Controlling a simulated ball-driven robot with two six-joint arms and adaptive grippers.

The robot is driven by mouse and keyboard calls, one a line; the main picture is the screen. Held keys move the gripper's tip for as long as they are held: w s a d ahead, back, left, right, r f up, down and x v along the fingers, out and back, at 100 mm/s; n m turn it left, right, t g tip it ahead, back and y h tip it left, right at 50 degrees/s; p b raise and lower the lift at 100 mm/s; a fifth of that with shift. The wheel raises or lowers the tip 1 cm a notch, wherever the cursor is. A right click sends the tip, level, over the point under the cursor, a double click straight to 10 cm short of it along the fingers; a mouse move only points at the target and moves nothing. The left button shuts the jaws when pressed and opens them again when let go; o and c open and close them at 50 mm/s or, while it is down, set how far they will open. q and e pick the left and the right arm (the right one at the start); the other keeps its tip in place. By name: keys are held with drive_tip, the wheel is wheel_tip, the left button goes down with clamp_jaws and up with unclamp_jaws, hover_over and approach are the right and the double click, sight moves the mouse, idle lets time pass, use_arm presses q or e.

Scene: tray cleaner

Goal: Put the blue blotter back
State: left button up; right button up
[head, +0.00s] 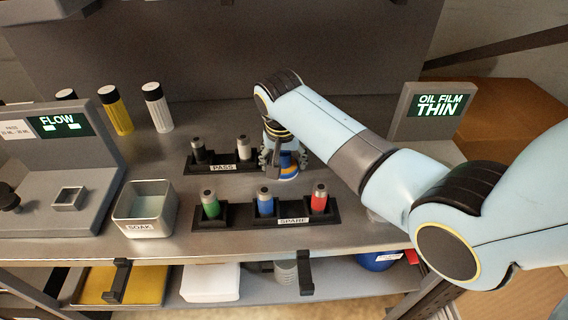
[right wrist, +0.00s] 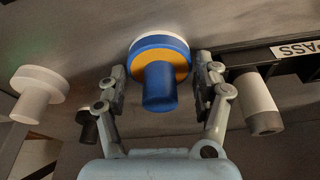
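A blue-handled round piece with an orange ring and a white base (head: 288,172), seemingly the blue blotter, stands on the bench right of the PASS rack. In the right wrist view its blue handle (right wrist: 159,88) points toward the camera. My right gripper (head: 274,158) is at this piece, with one finger on each side. In the right wrist view the fingers of my right gripper (right wrist: 160,72) are spread, with gaps to the handle. My left gripper is not in view.
The PASS rack (head: 222,169) holds dark and white cylinders. The SPARE rack (head: 290,222) holds green, blue and red cylinders. A SOAK tray (head: 146,222) and FLOW station (head: 98,178) stand left. A screen (head: 441,104) reads OIL FILM THIN. Bottles (head: 157,107) stand behind.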

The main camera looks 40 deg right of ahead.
drive_tip(key=c, duration=0.8)
